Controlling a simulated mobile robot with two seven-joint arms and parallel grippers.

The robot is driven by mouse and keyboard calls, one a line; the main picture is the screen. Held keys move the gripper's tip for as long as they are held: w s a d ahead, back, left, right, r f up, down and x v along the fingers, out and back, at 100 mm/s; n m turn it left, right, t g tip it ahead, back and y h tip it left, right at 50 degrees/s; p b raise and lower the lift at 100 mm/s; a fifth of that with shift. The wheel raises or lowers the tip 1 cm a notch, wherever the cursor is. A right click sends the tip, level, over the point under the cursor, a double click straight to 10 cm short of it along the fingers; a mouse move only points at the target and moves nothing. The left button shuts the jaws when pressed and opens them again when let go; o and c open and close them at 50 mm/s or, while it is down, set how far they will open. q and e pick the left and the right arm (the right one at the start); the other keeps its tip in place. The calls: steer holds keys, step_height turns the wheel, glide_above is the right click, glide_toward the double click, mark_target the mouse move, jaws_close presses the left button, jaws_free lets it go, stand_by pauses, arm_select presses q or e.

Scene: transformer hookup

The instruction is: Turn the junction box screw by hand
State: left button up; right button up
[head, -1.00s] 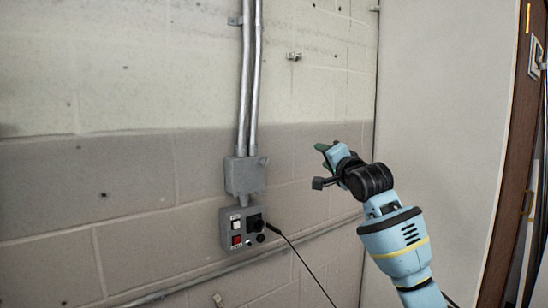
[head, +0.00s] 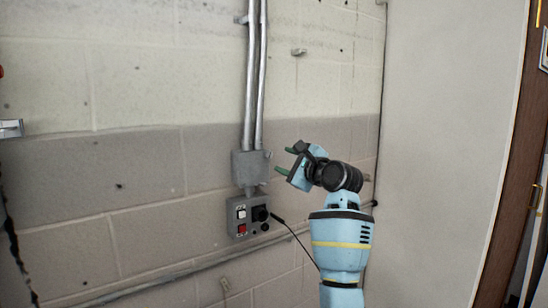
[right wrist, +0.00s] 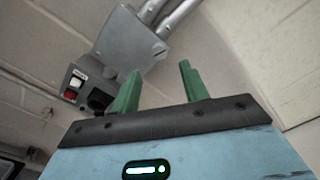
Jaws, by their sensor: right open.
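The grey junction box (head: 248,170) is fixed to the wall under two metal conduits. Its screw (head: 268,155) is a small knob at the box's right side; it also shows in the right wrist view (right wrist: 160,50). My right gripper (head: 286,161) is just right of the box, its green fingers pointing left towards the screw. In the right wrist view its two fingers (right wrist: 158,72) are apart with nothing between them, and the screw appears beyond the gap. The fingers look clear of the box. My left gripper is not in view.
A grey control box (head: 247,217) with white and red switches and a black knob sits below the junction box. A pipe (head: 150,283) runs low along the wall. A pale panel (head: 440,130) stands at right.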

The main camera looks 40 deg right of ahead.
mark_target(270, 155)
steer(key=shift+w+d, duration=0.2)
steer(key=shift+w, duration=1.5)
steer(key=shift+w+d, duration=0.2)
steer(key=shift+w, duration=1.5)
steer(key=shift+c, duration=0.5)
jaws_close()
steer(key=shift+n, duration=0.3)
